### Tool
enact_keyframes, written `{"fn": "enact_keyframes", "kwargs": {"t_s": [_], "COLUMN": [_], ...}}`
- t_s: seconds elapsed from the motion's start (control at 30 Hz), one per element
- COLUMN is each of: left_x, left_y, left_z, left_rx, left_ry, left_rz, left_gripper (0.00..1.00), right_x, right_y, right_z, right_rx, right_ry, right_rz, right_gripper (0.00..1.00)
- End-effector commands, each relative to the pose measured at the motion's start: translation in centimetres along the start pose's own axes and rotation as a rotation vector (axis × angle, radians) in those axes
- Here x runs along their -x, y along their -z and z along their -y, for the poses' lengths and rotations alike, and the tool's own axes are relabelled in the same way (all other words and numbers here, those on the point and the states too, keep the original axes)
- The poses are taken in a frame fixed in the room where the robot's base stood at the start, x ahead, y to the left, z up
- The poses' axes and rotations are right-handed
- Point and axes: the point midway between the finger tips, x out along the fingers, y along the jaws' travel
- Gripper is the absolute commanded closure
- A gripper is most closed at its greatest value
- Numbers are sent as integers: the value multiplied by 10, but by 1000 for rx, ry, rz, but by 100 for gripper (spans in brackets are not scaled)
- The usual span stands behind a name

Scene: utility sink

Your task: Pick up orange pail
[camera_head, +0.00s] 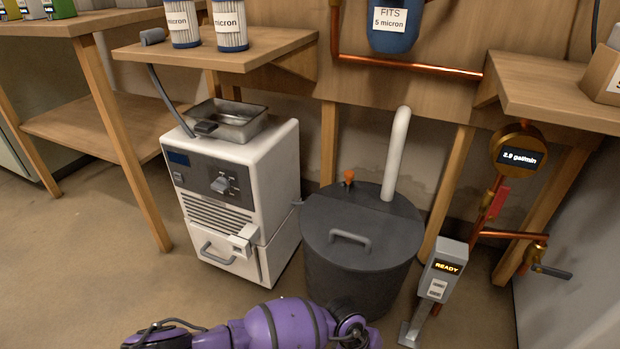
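I see no orange pail in the head view. The only orange thing I can make out low down is a small orange cap (348,177) on top of a dark grey lidded tub (345,282). Purple links of one of my arms cross the bottom edge in front of the tub; I cannot tell which arm it is. No gripper fingers show in the picture.
A white machine (215,215) with a metal tray (232,121) on top stands left of the tub. A grey post with a READY display (445,268) stands right of it. Wooden shelves (215,50) and copper pipes (410,66) line the wall. Floor at left is clear.

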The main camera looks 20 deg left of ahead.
Motion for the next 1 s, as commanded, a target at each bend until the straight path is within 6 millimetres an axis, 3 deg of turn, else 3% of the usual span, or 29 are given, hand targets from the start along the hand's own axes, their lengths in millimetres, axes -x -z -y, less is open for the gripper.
{"fn": "enact_keyframes", "kwargs": {"t_s": [0.07, 0.33, 0.83, 1.0], "left_x": [3, 3, 4, 13], "left_y": [-2, -2, -3, -7], "left_z": [-4, -4, -4, -5], "left_rx": [-4, -4, -4, -5], "left_ry": [-6, -6, -7, -8], "left_rz": [1, 1, 2, 3], "left_gripper": [66, 100, 100, 100], "right_x": [0, 1, 1, 4], "right_y": [0, 0, 0, 0], "right_z": [0, 0, 0, 0], "right_rx": [0, 0, 0, 0], "right_ry": [0, 0, 0, 0], "right_rz": [0, 1, 1, 2], "right_gripper": [60, 60, 60, 60]}}
